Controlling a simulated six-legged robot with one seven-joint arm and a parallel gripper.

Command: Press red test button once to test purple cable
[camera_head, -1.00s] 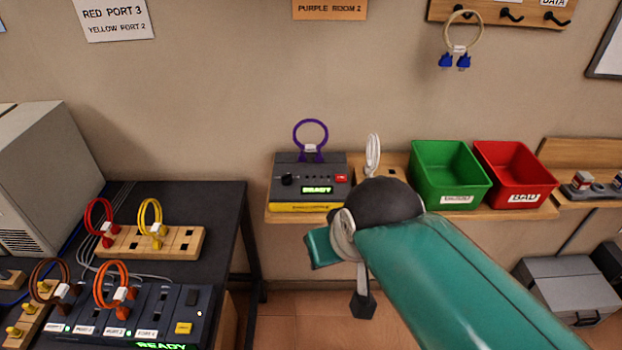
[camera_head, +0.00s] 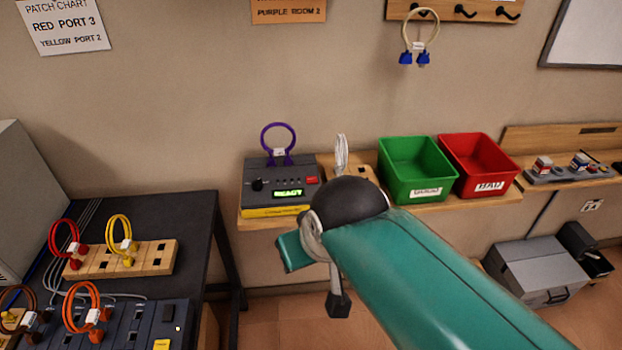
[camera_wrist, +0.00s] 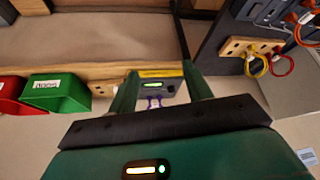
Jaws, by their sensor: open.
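The grey tester (camera_head: 280,183) sits on a wooden shelf against the wall, with a dark knob, a yellow front strip and a green display reading READY. Its red button (camera_head: 311,180) is at the right of its top face. The purple cable (camera_head: 278,139) stands upright in a loop, both plugs at the back of the tester. My teal arm reaches in front of the shelf, right of and below the tester. In the wrist view my gripper (camera_wrist: 160,72) is open and empty, with the tester (camera_wrist: 172,86) and purple cable (camera_wrist: 155,101) showing between its fingers; the button is unclear there.
Right of the tester are a white cable (camera_head: 341,152) partly hidden by my arm, a green bin (camera_head: 415,168) and a red bin (camera_head: 480,163). A dark table (camera_head: 150,215) with red, yellow and orange cables stands at left. A grey case (camera_head: 540,268) lies on the floor at right.

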